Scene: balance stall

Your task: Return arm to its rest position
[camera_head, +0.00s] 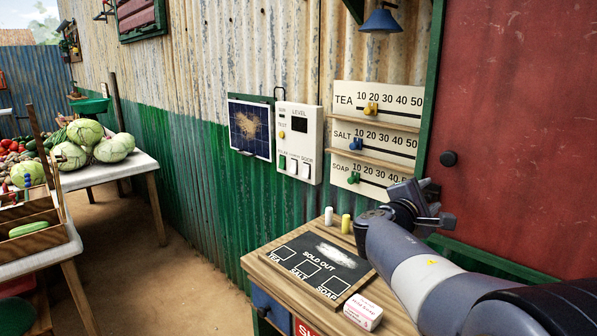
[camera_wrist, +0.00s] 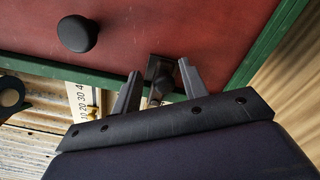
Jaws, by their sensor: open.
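My arm (camera_head: 420,275) reaches in from the lower right over the counter in the head view. My gripper (camera_head: 440,203) is at its end, in front of the lower left part of the red door. In the wrist view my gripper (camera_wrist: 161,78) has its two fingers apart. A small dark metal fitting (camera_wrist: 161,72) shows between the fingers, near the door's green frame. I cannot tell whether the fingers touch it. No held object shows.
The red door (camera_head: 520,110) has a round black knob (camera_head: 449,158). The counter (camera_head: 262,262) bears a sold-out board (camera_head: 345,272), a soap box (camera_head: 363,313), and white (camera_head: 328,216) and yellow (camera_head: 346,224) pieces. A price board (camera_head: 400,100) and level panel (camera_head: 299,143) hang behind.

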